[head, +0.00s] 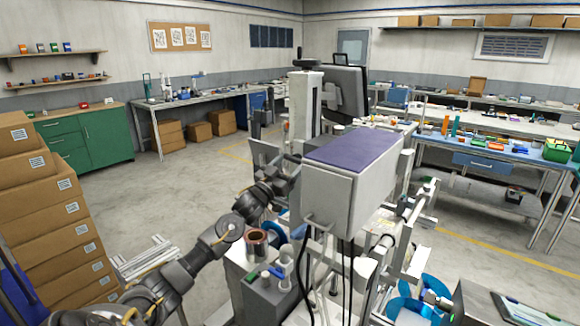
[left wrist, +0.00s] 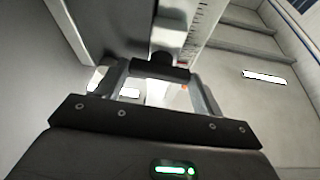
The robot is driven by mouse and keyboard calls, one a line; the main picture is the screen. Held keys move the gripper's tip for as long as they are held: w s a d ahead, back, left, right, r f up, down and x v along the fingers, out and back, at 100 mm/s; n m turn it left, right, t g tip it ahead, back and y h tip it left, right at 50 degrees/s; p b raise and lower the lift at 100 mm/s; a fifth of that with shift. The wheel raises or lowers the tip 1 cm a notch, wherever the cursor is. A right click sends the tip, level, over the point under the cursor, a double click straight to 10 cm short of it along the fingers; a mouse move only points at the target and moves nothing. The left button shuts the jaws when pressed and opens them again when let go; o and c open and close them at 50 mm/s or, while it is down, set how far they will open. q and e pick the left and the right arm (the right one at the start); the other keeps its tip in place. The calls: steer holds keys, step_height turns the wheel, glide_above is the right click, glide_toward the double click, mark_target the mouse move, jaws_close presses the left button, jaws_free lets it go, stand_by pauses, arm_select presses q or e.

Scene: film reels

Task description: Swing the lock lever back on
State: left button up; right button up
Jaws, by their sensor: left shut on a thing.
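My left gripper (head: 285,168) is at the left side of the grey box-shaped machine housing with a purple top (head: 328,178). In the left wrist view its two fingers (left wrist: 160,75) are closed around a short dark bar, which I take for the lock lever (left wrist: 168,72). The bar joins a dark knob against a grey plate. In the head view the lever is too small and too hidden by the gripper and housing to make out its angle. My right gripper does not show clearly in either view.
A copper-coloured cup (head: 257,243) stands on a pale block below my left forearm. Black cables (head: 304,262) hang under the housing. A monitor (head: 347,92) rises behind it. Stacked cardboard boxes (head: 45,225) stand at the left. The floor between is open.

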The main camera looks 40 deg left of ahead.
arm_select(q)
steer(key=m+h, duration=0.1)
steer(key=m, duration=0.1)
steer(key=m+h+b, duration=0.1)
steer(key=m, duration=0.1)
steer(key=m+h+b, duration=0.1)
steer(key=m, duration=0.2)
steer(key=shift+a+g+h, duration=0.2)
steer(key=shift+g+h, duration=0.2)
steer(key=m+g+h+b, duration=0.1)
steer(key=m, duration=0.2)
steer(key=m+h, duration=0.1)
steer(key=m, duration=0.2)
steer(key=shift+a+r+g+b, duration=0.1)
steer(key=shift+r+g+b, duration=0.05)
steer(key=shift+g+b, duration=0.25)
steer(key=m+g+h, duration=0.1)
steer(key=m, duration=0.3)
steer(key=shift+r, duration=0.2)
steer(key=shift+m+g+p, duration=0.45)
steer(key=shift+m+g, duration=0.55)
steer(key=shift+m, duration=1.1)
steer(key=o, duration=0.7)
